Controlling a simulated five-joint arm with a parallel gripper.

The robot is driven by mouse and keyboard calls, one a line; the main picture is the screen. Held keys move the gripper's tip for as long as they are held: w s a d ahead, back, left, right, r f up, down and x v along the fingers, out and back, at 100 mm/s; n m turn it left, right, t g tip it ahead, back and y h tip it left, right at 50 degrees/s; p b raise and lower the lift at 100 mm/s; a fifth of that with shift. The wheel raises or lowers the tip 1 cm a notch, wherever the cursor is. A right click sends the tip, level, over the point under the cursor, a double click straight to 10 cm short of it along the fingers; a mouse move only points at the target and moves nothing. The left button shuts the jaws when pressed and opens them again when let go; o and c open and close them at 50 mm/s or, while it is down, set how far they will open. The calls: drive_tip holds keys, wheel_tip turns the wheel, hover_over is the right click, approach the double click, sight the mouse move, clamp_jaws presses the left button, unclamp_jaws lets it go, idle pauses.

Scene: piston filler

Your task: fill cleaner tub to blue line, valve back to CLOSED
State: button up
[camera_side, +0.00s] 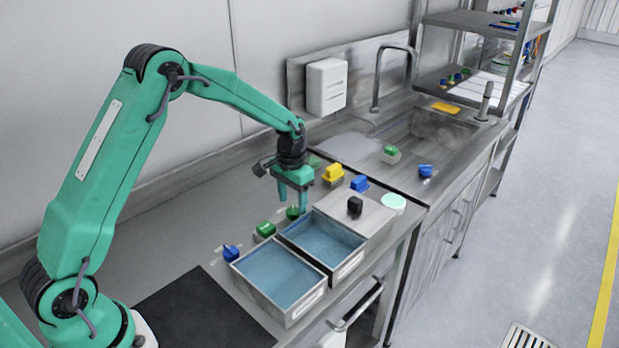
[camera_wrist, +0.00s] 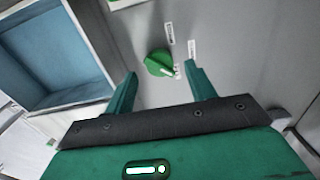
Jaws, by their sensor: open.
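Two metal tubs with blue insides stand side by side on the counter, the front tub (camera_side: 301,312) and the back tub (camera_side: 351,264). I cannot tell which holds cleaner, and no separate blue line can be made out. A green knob (camera_side: 292,213) sits behind the back tub. In the wrist view a green knob (camera_wrist: 159,63) lies beside a blue-lined tub (camera_wrist: 62,107), with small unreadable labels near it. My gripper (camera_side: 291,207) is open and points down over the knob. In the wrist view the gripper's fingertips (camera_wrist: 160,68) stand on either side of it, apart.
Another green knob (camera_side: 265,229) and a blue knob (camera_side: 230,253) sit left along the counter. A yellow block (camera_side: 333,174), a blue one (camera_side: 359,183) and a black knob (camera_side: 354,205) stand to the right. The sink (camera_side: 440,128) lies beyond. A dark mat (camera_side: 205,312) lies clear in front.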

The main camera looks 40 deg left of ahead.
sight(292, 212)
drive_tip(key=shift+r, duration=2.65)
drive_tip(key=s+d+r+t, duration=0.3)
drive_tip(key=s+r, duration=1.1)
drive_tip(key=r, duration=0.1)
drive_tip(key=s+d+t, duration=0.1)
drive_tip(key=s+t, duration=0.1)
drive_tip(key=s, duration=1.3)
drive_tip(key=shift+d+r+t, duration=0.25)
drive_tip(key=shift+t, duration=0.05)
idle(2.1)
